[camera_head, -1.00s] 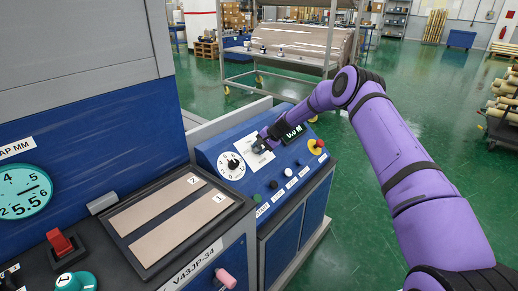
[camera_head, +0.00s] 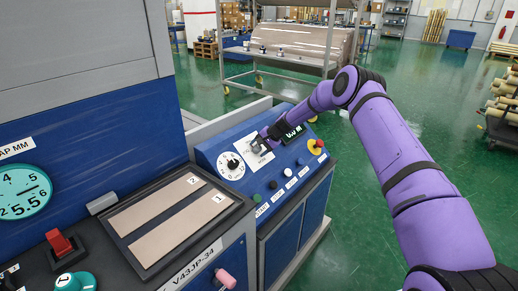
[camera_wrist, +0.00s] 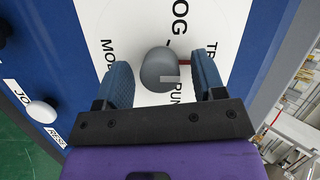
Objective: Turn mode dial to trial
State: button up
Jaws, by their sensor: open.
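The mode dial is a grey rounded knob (camera_wrist: 158,70) on a white plate, in the wrist view. My gripper (camera_wrist: 163,84) is open, with one blue finger on each side of the knob and visible gaps. In the head view, my gripper (camera_head: 262,141) is over the white plate (camera_head: 253,157) on the sloped blue panel, and the knob is hard to make out.
A white dial with a black knob (camera_head: 232,165) is left of the plate. A digital display (camera_head: 293,132), a red-and-yellow button (camera_head: 316,146) and several push buttons share the panel. A white knob (camera_wrist: 41,113) shows at the left in the wrist view.

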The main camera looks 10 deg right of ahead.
jog(key=v, duration=1)
jog(key=shift+d+r, duration=0.2)
jog(key=shift+d, duration=0.1)
jog(key=s+a+r+n+h, duration=0.2)
jog(key=s+r+n, duration=0.1)
jog(key=s+r, duration=1.1)
jog(key=s+a+r+n+h, duration=0.2)
jog(key=s+r, duration=0.9)
jog(key=r, duration=0.5)
jog(key=s+d+r+n+h, duration=0.1)
jog(key=s+r, duration=0.2)
jog(key=s, duration=0.6)
jog(key=s+r+n+h, duration=0.1)
jog(key=s+r, duration=0.2)
jog(key=s, duration=0.5)
jog(key=s+d+f, duration=0.1)
jog(key=s, duration=0.7)
jog(key=s+d+f+t+h, duration=0.1)
jog(key=s+d+f, duration=0.1)
jog(key=s, duration=0.7)
jog(key=shift+s+d+n, duration=0.2)
jog(key=shift+s+n, duration=0.05)
jog(key=shift+n, duration=0.15)
